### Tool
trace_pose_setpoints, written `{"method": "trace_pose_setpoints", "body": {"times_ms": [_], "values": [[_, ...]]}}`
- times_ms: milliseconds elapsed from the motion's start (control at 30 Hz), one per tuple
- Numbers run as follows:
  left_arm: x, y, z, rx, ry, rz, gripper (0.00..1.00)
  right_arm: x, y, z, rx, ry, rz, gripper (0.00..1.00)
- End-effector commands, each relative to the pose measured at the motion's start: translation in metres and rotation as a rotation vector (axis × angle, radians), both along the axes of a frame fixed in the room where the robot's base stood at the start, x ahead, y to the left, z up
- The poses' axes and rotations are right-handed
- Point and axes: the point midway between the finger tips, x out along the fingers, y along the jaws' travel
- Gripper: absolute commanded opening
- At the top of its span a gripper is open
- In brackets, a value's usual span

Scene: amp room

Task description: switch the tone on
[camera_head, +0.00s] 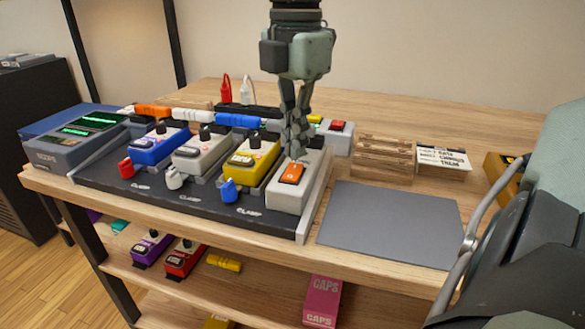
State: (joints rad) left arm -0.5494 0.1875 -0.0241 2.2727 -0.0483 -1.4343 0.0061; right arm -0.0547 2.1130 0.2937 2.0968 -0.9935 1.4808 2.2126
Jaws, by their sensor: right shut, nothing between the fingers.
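A white box with an orange rocker switch (291,174) on top stands at the right end of a black pedal board (150,197). My right gripper (296,155) comes down from above, shut and empty, with its fingertips at or just above the far edge of the orange switch. I cannot tell whether they touch it, or which way the switch is set. A blue pedal (157,145), a white pedal (202,152) and a yellow pedal (250,161) stand in a row to its left. My left gripper is not in view.
A grey meter box (72,151) with green displays stands left of the board. A grey mat (390,222) lies bare to the right. Behind it are a wooden rack (383,157) and a lettered card (444,160). A lower shelf holds more pedals and a pink CAPS box (322,300).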

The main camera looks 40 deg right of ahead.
Motion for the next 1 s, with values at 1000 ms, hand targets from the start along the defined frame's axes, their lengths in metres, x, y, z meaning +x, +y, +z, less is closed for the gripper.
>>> {"method": "trace_pose_setpoints", "body": {"times_ms": [1000], "values": [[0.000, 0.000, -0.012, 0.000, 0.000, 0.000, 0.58, 0.000, 0.000, -0.012, 0.000, 0.000, 0.000, 0.00]]}}
